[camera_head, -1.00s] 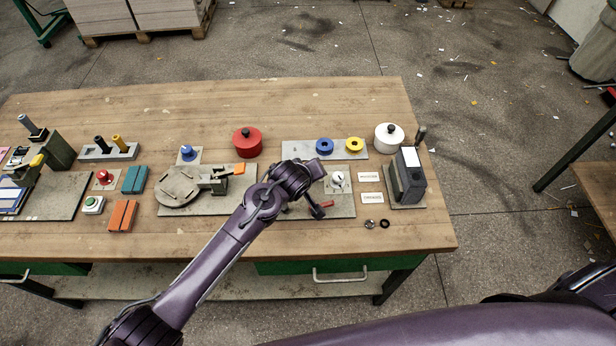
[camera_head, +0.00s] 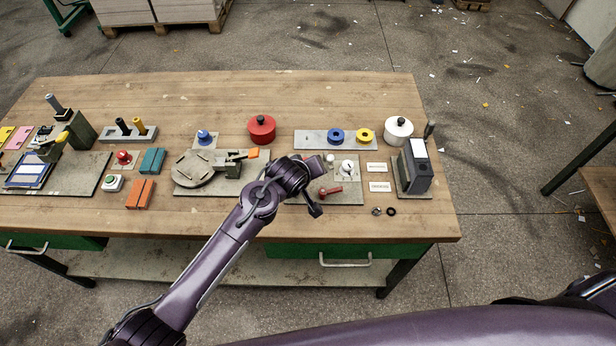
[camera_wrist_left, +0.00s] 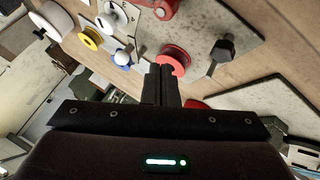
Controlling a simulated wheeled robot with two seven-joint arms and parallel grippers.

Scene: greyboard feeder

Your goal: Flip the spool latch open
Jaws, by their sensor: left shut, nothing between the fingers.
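My left gripper (camera_head: 302,180) is over the grey plate (camera_head: 350,198) right of the table's middle; its wrist hides part of that plate and the fingers. In the left wrist view the fingers (camera_wrist_left: 161,70) are shut and empty, their tips beside a red round spool-like part (camera_wrist_left: 172,56). I cannot tell whether they touch it. A black knob-like part (camera_wrist_left: 222,48) stands on the plate right of it. A red lever (camera_head: 330,191) and a white dial (camera_head: 347,168) are on the same plate. I cannot tell for certain which part is the latch. My right gripper is not in view.
Behind the plate are a blue ring (camera_head: 336,136), a yellow ring (camera_head: 365,136), a red pot (camera_head: 262,129) and a white pot (camera_head: 398,130). A round fixture (camera_head: 192,170) stands left, a dark boxed device (camera_head: 416,170) right. The back of the table is clear.

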